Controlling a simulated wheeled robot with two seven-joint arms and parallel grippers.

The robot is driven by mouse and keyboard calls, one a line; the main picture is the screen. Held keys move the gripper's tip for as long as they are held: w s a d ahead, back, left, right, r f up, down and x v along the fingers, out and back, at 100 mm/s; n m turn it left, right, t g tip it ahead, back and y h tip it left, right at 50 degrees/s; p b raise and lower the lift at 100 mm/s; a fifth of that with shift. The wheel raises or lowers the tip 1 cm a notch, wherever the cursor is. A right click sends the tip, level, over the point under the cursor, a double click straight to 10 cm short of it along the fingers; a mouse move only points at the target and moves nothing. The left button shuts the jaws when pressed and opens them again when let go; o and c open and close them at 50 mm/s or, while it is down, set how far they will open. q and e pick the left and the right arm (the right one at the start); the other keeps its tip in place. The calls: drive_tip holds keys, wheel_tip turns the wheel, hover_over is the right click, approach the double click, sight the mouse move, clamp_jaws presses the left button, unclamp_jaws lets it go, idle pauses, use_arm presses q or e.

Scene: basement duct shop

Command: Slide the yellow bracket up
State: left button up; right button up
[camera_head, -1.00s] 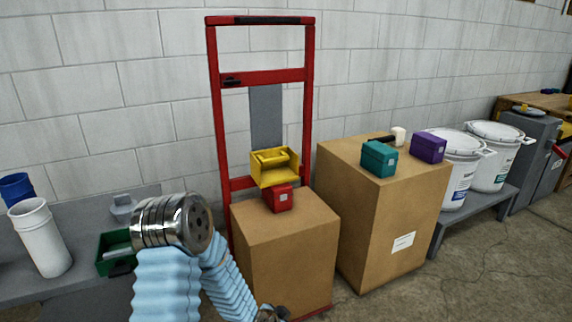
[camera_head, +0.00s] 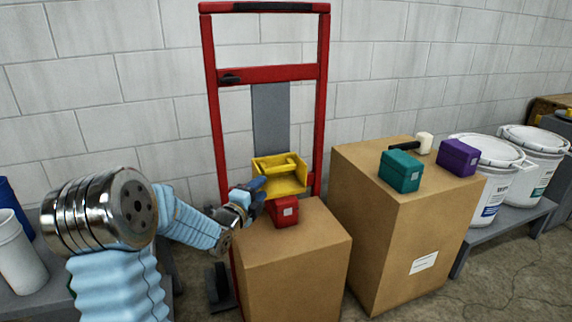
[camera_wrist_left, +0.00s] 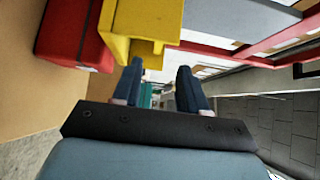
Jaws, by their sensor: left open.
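The yellow bracket (camera_head: 286,184) is on the grey upright strip of the red hand truck (camera_head: 322,95). It looks like an open tray with a bar across it. Below it a red box (camera_head: 285,212) sits on a cardboard box. My left gripper (camera_head: 259,192) is at the bracket's left side, low down. In the left wrist view my two dark blue fingers (camera_wrist_left: 160,82) are apart with nothing between them. The bracket (camera_wrist_left: 150,20) shows just beyond the left finger there; I cannot tell if they touch. My right gripper is not in view.
The front cardboard box (camera_head: 290,262) stands under the red box. A taller cardboard box (camera_head: 430,220) at right carries a teal box (camera_head: 400,171), a purple box (camera_head: 457,158) and a mallet (camera_head: 424,142). White buckets (camera_head: 492,175) stand farther right. The wall above is clear.

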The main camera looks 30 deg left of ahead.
sight(278, 170)
use_arm(q)
drive_tip(key=w, duration=0.4)
drive_tip(key=w+p, duration=0.1)
drive_tip(key=w, duration=0.3)
drive_tip(key=w+a+p, duration=0.1)
drive_tip(key=w, duration=0.4)
drive_tip(key=shift+w, duration=0.1)
drive_tip(key=shift+c, duration=0.4)
clamp_jaws()
